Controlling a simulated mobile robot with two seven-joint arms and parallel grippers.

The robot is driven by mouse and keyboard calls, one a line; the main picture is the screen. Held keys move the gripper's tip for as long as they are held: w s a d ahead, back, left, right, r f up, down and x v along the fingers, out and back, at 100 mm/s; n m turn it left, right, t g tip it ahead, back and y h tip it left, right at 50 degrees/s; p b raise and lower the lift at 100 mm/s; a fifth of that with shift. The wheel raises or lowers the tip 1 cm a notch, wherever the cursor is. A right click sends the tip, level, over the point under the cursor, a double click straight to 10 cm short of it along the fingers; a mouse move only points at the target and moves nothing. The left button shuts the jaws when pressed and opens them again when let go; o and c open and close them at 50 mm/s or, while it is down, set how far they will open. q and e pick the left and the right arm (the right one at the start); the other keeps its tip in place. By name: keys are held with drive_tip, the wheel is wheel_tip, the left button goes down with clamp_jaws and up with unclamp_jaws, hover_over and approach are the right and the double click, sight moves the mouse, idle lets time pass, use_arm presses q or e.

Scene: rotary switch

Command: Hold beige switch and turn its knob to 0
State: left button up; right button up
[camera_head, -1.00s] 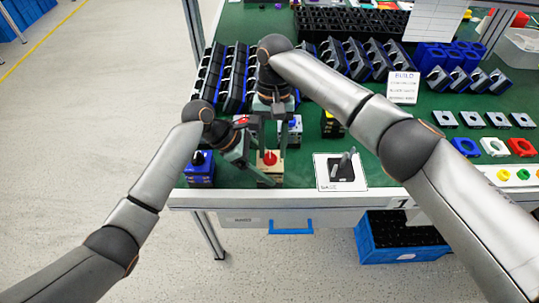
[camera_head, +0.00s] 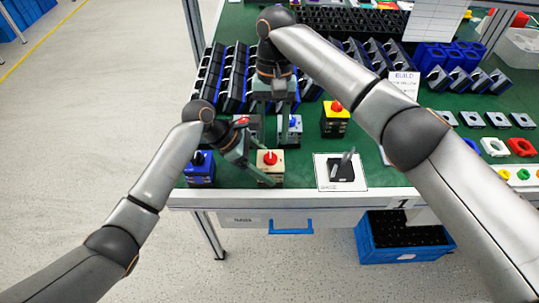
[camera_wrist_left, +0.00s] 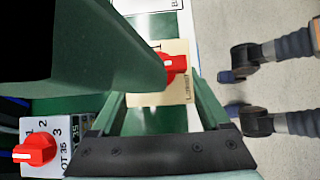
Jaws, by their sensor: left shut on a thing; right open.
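The beige switch (camera_head: 277,174) stands near the front edge of the green table, its red knob (camera_head: 270,157) facing up. My left gripper (camera_head: 262,174) is shut on its body. In the left wrist view the beige top (camera_wrist_left: 150,98) lies between my left fingers, with the red knob (camera_wrist_left: 178,66) at its upper part. My right gripper (camera_head: 271,130) is open, points down, and is behind and above the switch, apart from the knob. The knob's exact setting is too small to read.
A blue switch (camera_head: 200,170) stands to the left and a yellow one (camera_head: 335,120) behind right. A grey switch with a red knob (camera_wrist_left: 36,150) is close to my left gripper. A white base plate (camera_head: 325,180) with a black fixture lies right.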

use_arm(q)
drive_tip(key=o, duration=1.2)
drive_tip(key=shift+o, duration=0.2)
drive_tip(key=v, duration=1.2)
